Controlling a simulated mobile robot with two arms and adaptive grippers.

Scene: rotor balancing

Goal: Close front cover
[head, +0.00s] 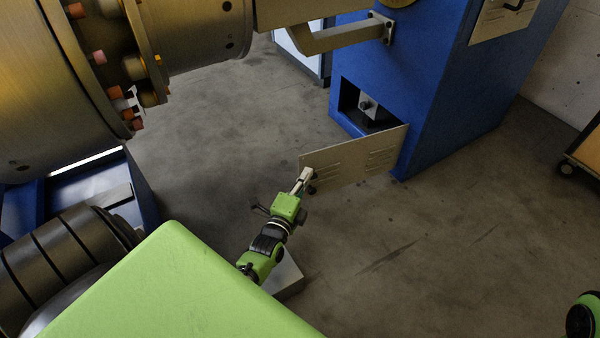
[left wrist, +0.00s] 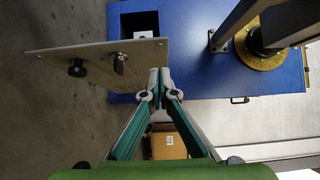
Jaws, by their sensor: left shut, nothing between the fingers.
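The front cover (head: 355,158), a flat beige panel with vent slots, stands swung open from the lower part of the blue cabinet (head: 450,90). Its right end meets the cabinet beside a dark square opening (head: 350,97). My left gripper (head: 306,175) is shut and empty at the cover's free left end; I cannot tell if it touches. In the left wrist view the closed fingertips (left wrist: 160,74) are near the edge of the cover (left wrist: 100,54), which carries a dark knob (left wrist: 77,68) and a latch (left wrist: 120,63). My right gripper is out of view.
A large metal rotor (head: 60,70) with coloured bolts fills the upper left. A bracket arm (head: 345,38) reaches to the cabinet above the opening. Concrete floor (head: 430,240) is clear in front of and right of the cover. A wheeled cart (head: 580,165) stands at the far right.

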